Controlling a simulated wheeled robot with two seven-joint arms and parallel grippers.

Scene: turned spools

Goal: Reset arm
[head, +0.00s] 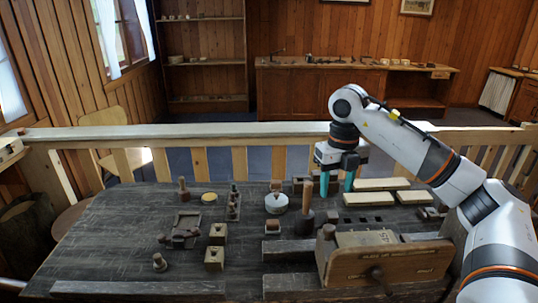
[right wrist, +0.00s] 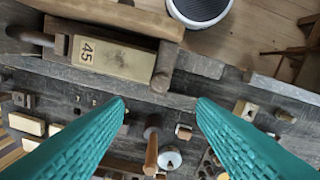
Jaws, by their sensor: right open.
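My right arm comes in from the right in the head view. My right gripper (head: 336,188) points down over the back middle of the dark workbench (head: 110,240). Its two teal fingers are apart with nothing between them. In the right wrist view the gripper (right wrist: 160,103) is also open and empty, with the bench and its items below. My left gripper is not in view.
A wooden vise (head: 390,265) stands front right. A dark tool with an upright wooden handle (head: 307,195), a white round pot (head: 276,204) and pale blocks (head: 376,199) are near my gripper. Small wooden blocks (head: 214,258) stand left. A railing (head: 230,132) runs behind.

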